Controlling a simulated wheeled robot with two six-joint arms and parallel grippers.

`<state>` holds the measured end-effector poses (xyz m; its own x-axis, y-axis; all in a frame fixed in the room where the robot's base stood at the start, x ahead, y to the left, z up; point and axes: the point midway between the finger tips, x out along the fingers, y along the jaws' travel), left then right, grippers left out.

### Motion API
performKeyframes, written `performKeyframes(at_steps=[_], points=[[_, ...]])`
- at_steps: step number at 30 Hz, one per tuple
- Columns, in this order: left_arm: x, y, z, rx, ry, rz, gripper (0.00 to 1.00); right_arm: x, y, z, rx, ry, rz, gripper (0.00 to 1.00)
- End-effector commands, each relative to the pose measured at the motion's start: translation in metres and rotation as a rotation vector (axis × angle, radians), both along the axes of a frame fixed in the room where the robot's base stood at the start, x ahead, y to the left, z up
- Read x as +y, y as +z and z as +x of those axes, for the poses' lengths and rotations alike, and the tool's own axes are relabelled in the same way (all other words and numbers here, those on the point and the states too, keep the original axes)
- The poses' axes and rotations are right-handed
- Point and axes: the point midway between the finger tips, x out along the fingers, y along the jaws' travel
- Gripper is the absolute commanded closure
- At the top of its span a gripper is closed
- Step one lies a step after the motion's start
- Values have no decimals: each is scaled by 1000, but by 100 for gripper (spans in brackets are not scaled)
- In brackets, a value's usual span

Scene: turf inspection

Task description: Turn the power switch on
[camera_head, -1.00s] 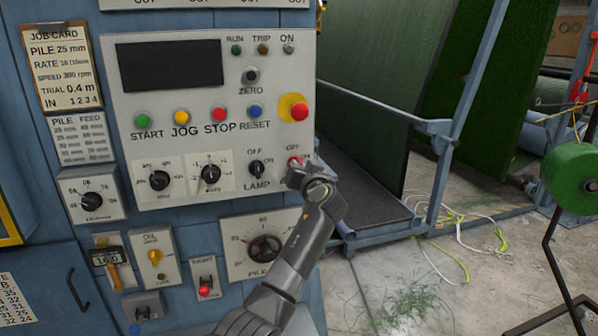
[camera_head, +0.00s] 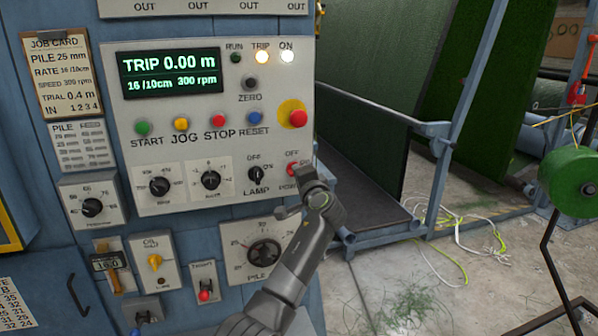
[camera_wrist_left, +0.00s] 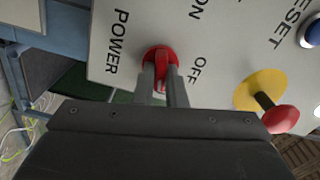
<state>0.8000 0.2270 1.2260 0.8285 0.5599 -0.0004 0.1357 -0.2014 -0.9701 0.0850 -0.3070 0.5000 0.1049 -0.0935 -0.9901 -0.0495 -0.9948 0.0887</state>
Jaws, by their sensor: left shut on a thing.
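The red power switch (camera_head: 292,168) is at the lower right of the control panel, partly hidden by my left gripper (camera_head: 300,178). In the left wrist view, the round red switch (camera_wrist_left: 158,54) has its handle between the two fingers of my left gripper (camera_wrist_left: 163,88), which is shut on it. The display (camera_head: 170,75) is lit and reads TRIP 0.00 m. My right gripper is not in view.
The lamp switch (camera_head: 256,174) is just left of the power switch. A red emergency button on yellow (camera_head: 298,118) sits above it. The pile dial (camera_head: 263,254) is below, near my left arm. Rails and green turf stand to the right, with loose cables on the floor.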

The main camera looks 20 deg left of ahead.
Motion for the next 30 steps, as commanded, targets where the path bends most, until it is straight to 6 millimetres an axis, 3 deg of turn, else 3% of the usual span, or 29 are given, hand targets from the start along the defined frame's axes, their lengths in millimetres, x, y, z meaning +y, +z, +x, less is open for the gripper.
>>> performKeyframes(at_steps=[12,30], points=[[0,1,0,121,0,184,100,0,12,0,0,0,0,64],[0,1,0,144,0,220,100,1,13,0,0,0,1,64]])
